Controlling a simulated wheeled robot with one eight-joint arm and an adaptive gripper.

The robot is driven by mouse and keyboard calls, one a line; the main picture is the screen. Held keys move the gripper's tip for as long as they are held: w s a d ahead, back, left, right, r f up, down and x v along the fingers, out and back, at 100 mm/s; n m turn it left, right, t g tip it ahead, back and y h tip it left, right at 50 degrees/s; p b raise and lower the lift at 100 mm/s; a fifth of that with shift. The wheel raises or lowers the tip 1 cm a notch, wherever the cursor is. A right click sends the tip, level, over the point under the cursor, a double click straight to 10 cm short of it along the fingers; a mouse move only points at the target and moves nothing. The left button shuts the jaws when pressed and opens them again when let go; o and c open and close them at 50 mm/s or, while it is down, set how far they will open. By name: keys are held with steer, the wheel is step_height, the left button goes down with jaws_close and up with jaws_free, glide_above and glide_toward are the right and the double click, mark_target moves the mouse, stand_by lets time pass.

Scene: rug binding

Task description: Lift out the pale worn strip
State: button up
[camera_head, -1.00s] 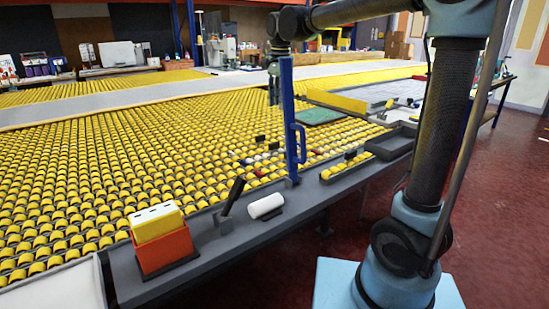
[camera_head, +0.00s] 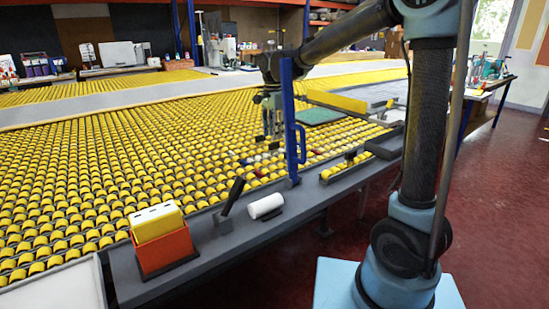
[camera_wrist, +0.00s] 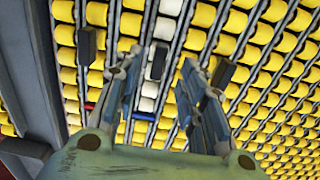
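The pale worn strip (camera_wrist: 149,88) is a line of whitish rollers among yellow ones in the wrist view. A dark upright tab (camera_wrist: 159,61) stands on it. Part of the strip is hidden by my gripper. In the head view the strip shows as a few small whitish spots (camera_head: 262,157). My gripper (camera_wrist: 160,62) is open, its fingers apart on either side of the dark tab in the picture. I cannot tell its exact height over the strip. My gripper also shows in the head view (camera_head: 271,128), pointing down over the roller bed.
More dark tabs stand left (camera_wrist: 88,45) and right (camera_wrist: 222,72) of my fingers. A tall blue post with a handle (camera_head: 290,125) rises close to my gripper. The grey ledge (camera_head: 225,235) carries an orange box (camera_head: 165,250) and a white roll (camera_head: 266,206).

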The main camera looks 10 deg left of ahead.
mark_target(274, 143)
steer(key=shift+w+d+f, duration=0.1)
steer(key=shift+f, duration=1.3)
steer(key=shift+w+d+f, duration=0.1)
steer(key=shift+f, duration=1.3)
jaws_close()
